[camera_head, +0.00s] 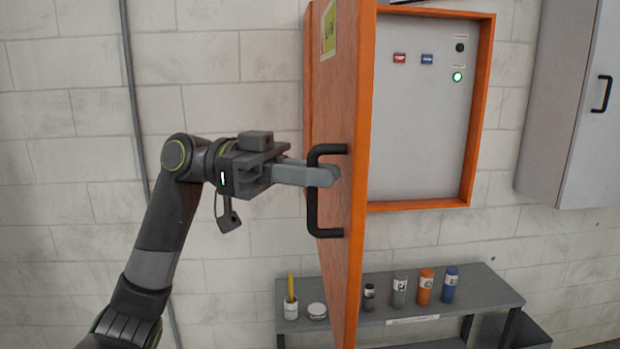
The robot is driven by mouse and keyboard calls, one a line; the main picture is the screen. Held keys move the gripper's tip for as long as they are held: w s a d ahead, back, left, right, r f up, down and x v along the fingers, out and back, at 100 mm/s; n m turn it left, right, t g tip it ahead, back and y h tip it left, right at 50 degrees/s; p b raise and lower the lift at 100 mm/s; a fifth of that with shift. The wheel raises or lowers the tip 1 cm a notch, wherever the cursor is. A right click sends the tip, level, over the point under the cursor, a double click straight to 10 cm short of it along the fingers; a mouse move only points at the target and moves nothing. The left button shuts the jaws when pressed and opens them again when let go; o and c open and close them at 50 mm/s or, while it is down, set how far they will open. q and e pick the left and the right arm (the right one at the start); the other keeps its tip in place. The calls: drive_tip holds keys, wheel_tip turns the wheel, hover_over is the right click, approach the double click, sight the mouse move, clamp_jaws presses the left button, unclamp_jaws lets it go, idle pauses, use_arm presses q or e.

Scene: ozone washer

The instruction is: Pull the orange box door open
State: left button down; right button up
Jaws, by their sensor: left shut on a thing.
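The orange box (482,110) hangs on the wall, and its door (345,110) stands swung wide open toward me on the left side. Its grey inner panel shows red and blue labels, a black knob and a lit green button. A black handle (313,212) is on the door's outer face. My left gripper (325,176) is at the upper part of this handle, with its fingers shut on it; the fingertips partly cover the handle's bar. My right gripper is not in view.
A grey bench (480,287) below holds several small bottles and a cup with a yellow item (291,300). A grey cabinet (570,110) with a black handle is at the right. A thin conduit (133,100) runs down the wall at left.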

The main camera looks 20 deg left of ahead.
use_arm(q)
drive_tip(key=shift+a, duration=0.2)
drive_tip(key=c, duration=1.8)
unclamp_jaws()
drive_tip(key=shift+d, duration=0.1)
drive_tip(key=shift+w+a+b, duration=0.3)
drive_tip(key=shift+a+b, duration=0.6)
drive_tip(key=shift+a, duration=2)
drive_tip(key=shift+w+a+b, duration=0.35)
drive_tip(key=shift+a+b, duration=0.6)
drive_tip(key=shift+a, duration=1.95)
drive_tip(key=shift+w+a+b, duration=0.3)
drive_tip(key=shift+a+b, duration=0.6)
drive_tip(key=shift+a, duration=2)
